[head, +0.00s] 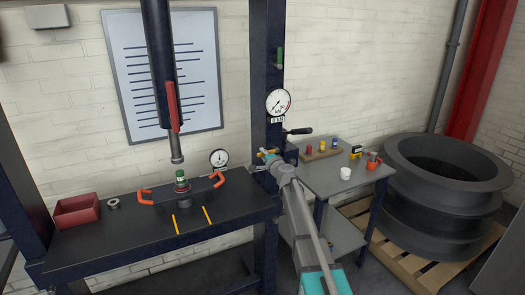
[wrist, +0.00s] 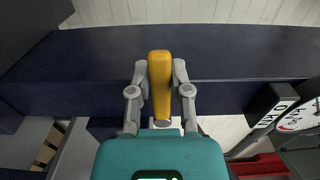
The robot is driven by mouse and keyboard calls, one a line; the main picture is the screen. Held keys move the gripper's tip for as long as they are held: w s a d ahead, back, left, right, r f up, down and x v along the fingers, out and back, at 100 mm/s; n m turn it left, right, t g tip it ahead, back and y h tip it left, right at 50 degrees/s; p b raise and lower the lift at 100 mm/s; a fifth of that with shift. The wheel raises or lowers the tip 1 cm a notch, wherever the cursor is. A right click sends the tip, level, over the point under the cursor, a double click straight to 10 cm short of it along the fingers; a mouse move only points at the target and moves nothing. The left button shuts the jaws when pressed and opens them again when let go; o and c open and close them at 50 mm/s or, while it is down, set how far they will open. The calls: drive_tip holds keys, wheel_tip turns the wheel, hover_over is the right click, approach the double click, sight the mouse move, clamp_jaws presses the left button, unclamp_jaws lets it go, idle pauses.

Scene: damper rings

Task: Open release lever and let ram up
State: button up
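The yellow release lever (wrist: 160,85) stands upright in the middle of the wrist view, between the two grey fingers of my gripper (wrist: 160,72). The fingers appear to touch it on both sides. In the head view my gripper (head: 267,157) is at the press's right column, and its hold there is small and partly hidden. The press ram (head: 176,150) hangs at the left, with a grey tip just above a green-topped part (head: 181,178) on the press table. A small gap seems to show between them. The press gauge (head: 279,102) has a small display that looks like 0 kN.
A dark column (head: 263,60) stands beside my gripper, with a black-handled bar (head: 298,131) to its right. A grey side table (head: 333,180) carries small items. Orange-handled tooling (head: 208,186), a red bin (head: 77,210) and a dial gauge (head: 219,158) are at the press table.

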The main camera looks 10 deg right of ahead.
drive_tip(key=o, duration=0.4)
drive_tip(key=shift+f, duration=0.1)
drive_tip(key=shift+o, duration=0.2)
drive_tip(key=shift+s+d, duration=0.1)
drive_tip(key=shift+s, duration=0.25)
drive_tip(key=shift+s+d, duration=0.15)
drive_tip(key=shift+s, duration=0.2)
drive_tip(key=shift+s+d, duration=0.1)
drive_tip(key=shift+s, duration=0.2)
drive_tip(key=v, duration=0.6)
idle(0.6)
